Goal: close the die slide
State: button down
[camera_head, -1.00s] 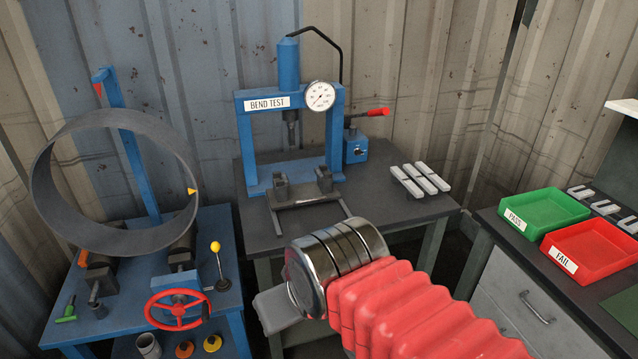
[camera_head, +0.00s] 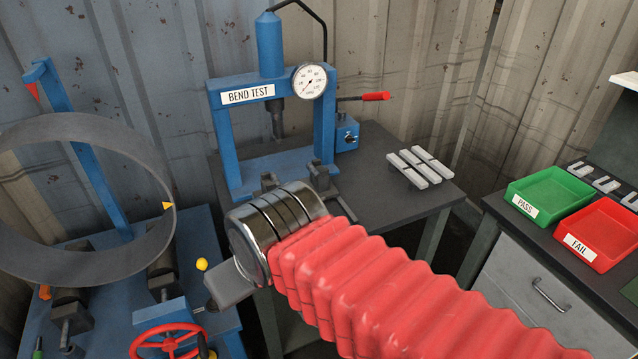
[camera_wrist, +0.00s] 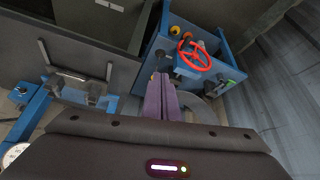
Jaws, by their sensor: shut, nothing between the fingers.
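The die slide, a dark plate carrying two upright dark die blocks (camera_head: 320,177), stands in front of the blue bend test press (camera_head: 222,150), out from under its ram. My wrist and red sleeve hide most of the slide's plate in the head view. The slide also shows in the wrist view (camera_wrist: 82,88), left of my fingers and apart from them. My gripper (camera_wrist: 161,76) is shut and empty, its two purple fingers together. In the head view its fingers cannot be made out; only a grey part of it shows beyond my wrist.
A blue bench with a large grey ring (camera_head: 90,125) and a red handwheel (camera_head: 167,343) is at left. Pale bars (camera_head: 420,167) lie on the press table's right. Green (camera_head: 548,190) and red (camera_head: 597,234) trays sit on the right-hand bench.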

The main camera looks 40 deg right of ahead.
jog(key=shift+w, duration=0.35)
